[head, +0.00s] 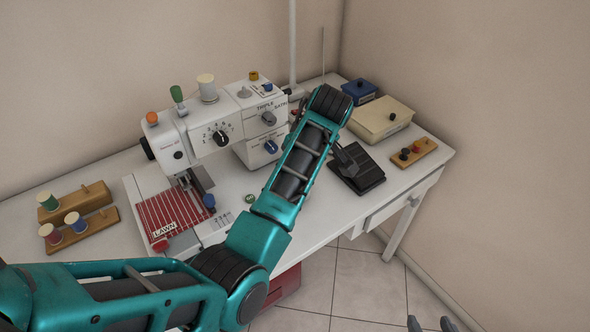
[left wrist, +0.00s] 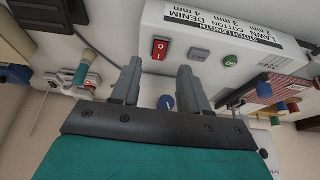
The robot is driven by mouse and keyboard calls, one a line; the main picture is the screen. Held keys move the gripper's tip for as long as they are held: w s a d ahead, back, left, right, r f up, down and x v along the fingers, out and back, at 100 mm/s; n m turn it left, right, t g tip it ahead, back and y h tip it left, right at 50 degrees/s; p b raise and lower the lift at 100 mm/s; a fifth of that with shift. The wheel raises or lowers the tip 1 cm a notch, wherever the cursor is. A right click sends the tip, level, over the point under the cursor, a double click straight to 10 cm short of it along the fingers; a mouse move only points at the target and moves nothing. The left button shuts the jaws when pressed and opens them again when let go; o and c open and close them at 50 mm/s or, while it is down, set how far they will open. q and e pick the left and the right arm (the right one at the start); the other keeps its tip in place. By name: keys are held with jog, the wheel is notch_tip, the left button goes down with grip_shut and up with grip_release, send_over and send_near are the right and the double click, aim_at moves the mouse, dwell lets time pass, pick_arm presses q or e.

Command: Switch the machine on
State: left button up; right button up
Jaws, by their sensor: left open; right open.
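The white sewing machine (head: 243,101) stands on the white table. In the left wrist view, seen upside down, its end face (left wrist: 203,39) carries a red rocker switch (left wrist: 160,48) marked O and I, a grey button (left wrist: 199,54) and a green button (left wrist: 231,60). I cannot tell which way the rocker is tipped. My left gripper (left wrist: 158,74) is open and empty, with its fingertips near the red switch; contact is not clear. In the head view my left arm hides that gripper and this face. My right gripper (head: 430,324) is open and empty at the bottom right, away from the table.
A black foot pedal (head: 358,172) lies right of the machine. A cream box (head: 378,119), a blue box (head: 359,90) and a wooden spool stand (head: 416,152) are at the right. More spools stand on wooden blocks (head: 82,203) at the left. A power strip (left wrist: 75,84) shows beside the left gripper.

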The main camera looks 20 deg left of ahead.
pick_arm(q)
jog(key=x, duration=0.5)
grip_shut()
dwell(0.4)
